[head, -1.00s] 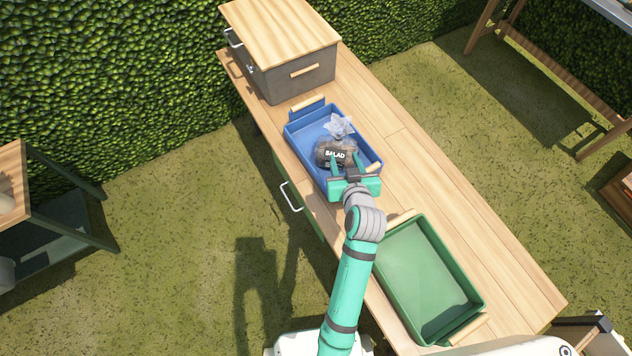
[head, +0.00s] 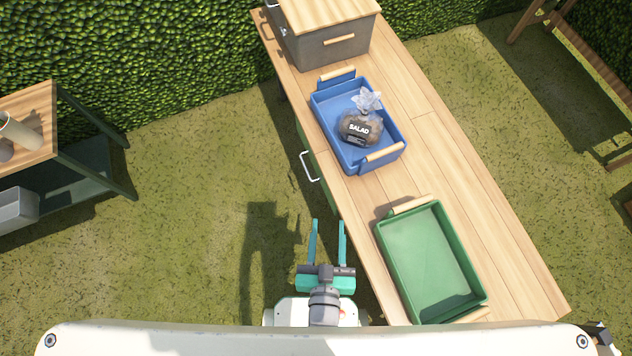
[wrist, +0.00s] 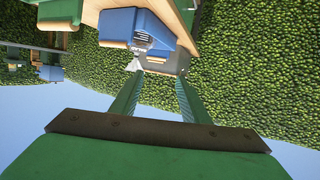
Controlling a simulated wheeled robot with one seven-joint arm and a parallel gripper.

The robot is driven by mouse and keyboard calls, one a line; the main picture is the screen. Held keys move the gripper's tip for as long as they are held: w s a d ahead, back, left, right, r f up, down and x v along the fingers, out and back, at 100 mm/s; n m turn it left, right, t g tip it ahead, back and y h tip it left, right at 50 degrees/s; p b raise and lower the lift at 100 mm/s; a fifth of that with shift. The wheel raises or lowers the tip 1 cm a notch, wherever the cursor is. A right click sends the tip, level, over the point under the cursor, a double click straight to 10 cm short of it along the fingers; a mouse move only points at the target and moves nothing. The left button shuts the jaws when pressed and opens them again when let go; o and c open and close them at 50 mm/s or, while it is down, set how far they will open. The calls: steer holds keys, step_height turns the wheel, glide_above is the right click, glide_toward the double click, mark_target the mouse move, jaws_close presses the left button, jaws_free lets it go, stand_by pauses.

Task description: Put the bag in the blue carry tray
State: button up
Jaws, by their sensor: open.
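The bag (head: 360,128) is a clear bag of dark contents with a black "SALAD" label and a crinkled top. It sits inside the blue carry tray (head: 330,108) on the wooden bench. The bag also shows in the wrist view (wrist: 141,40), upside down, within the blue tray (wrist: 118,24). My gripper (head: 327,222) is open and empty, off the bench's left edge and well apart from the bag. Its two fingers also show in the wrist view (wrist: 158,90) with nothing between them.
An empty green tray (head: 430,262) stands on the bench in front of the blue tray. A grey box with a wooden lid (head: 325,47) stands at the bench's far end. A side table (head: 28,115) is at the left. The bench's right side is clear.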

steer(key=s+a+r+y, duration=0.1)
steer(key=s+a+r, duration=0.2)
steer(key=s, duration=0.3)
steer(key=shift+s+r+t, duration=0.2)
steer(key=shift+r+t, duration=0.2)
steer(key=shift+r, duration=0.5)
steer(key=shift+w, duration=0.1)
steer(key=shift+c, duration=1.4)
